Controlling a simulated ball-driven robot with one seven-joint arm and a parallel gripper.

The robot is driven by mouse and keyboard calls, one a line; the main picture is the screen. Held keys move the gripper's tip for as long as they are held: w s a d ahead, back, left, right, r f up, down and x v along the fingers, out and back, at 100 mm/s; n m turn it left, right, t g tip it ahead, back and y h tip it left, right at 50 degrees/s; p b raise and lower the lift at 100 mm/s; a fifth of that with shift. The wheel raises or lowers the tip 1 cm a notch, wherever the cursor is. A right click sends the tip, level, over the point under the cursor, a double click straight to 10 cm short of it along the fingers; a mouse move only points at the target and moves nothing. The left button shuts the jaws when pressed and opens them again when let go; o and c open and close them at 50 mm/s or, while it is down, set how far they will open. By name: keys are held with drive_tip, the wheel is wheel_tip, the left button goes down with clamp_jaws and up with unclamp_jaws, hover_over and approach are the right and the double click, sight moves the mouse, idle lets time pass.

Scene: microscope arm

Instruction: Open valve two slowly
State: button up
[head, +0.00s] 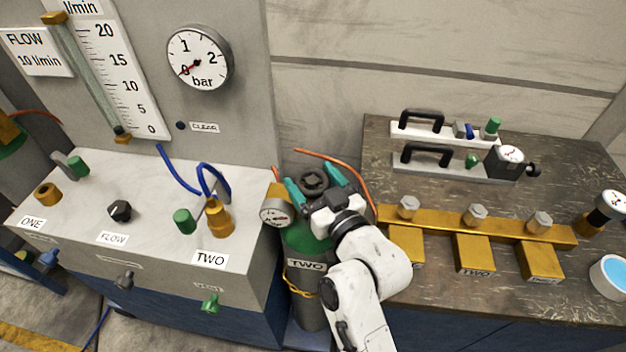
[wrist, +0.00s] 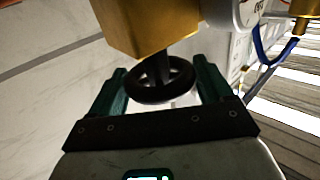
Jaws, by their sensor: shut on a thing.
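The gas cylinder labelled TWO (head: 306,264) has a green shoulder and stands between the grey console and the bench. Its black round handwheel (head: 314,181) shows on top, and also in the wrist view (wrist: 160,88) beside a brass block (wrist: 150,28). My gripper (head: 314,184) has its green fingers on opposite sides of the wheel's rim. The gripper (wrist: 161,88) is shut on the wheel in the wrist view. A small round gauge (head: 276,212) sits left of the valve. A TWO plate (head: 210,259) is also on the console, near a brass fitting (head: 219,219) with a blue hose.
The wall gauge in bar (head: 200,57) has its needle near 0. A flow tube scale (head: 110,75) is left of it. The bench (head: 440,292) right of my arm carries a brass manifold (head: 470,226) and black-handled fixtures (head: 440,165). An orange hose (head: 352,172) runs behind the cylinder.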

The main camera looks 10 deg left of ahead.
drive_tip(key=shift+c, duration=1.3)
drive_tip(key=b, duration=0.3)
drive_tip(key=shift+w+d+f+n+g+y, duration=0.2)
drive_tip(key=shift+f+n+g+y, duration=0.1)
drive_tip(key=shift+f+y, duration=0.1)
drive_tip(key=shift+r+b, duration=0.1)
drive_tip(key=shift+b, duration=0.65)
drive_tip(key=shift+n+g+y+b, duration=0.3)
drive_tip(key=shift+g+y+b, duration=0.1)
drive_tip(key=shift+b, duration=0.15)
drive_tip(key=n+g+y+b, duration=0.2)
drive_tip(key=n+g+b, duration=0.1)
drive_tip(key=b, duration=0.3)
drive_tip(key=shift+y+b, duration=0.35)
drive_tip(key=shift+y, duration=0.05)
drive_tip(key=shift+r+n+g+y+b, duration=0.25)
drive_tip(key=shift+n+g+y+b, duration=0.4)
drive_tip(key=shift+g+b, duration=0.4)
drive_tip(key=o, duration=1)
drive_tip(key=shift+a+g, duration=0.1)
drive_tip(key=shift+g, duration=0.15)
drive_tip(key=shift+c, duration=0.2)
drive_tip(key=shift+r, duration=0.1)
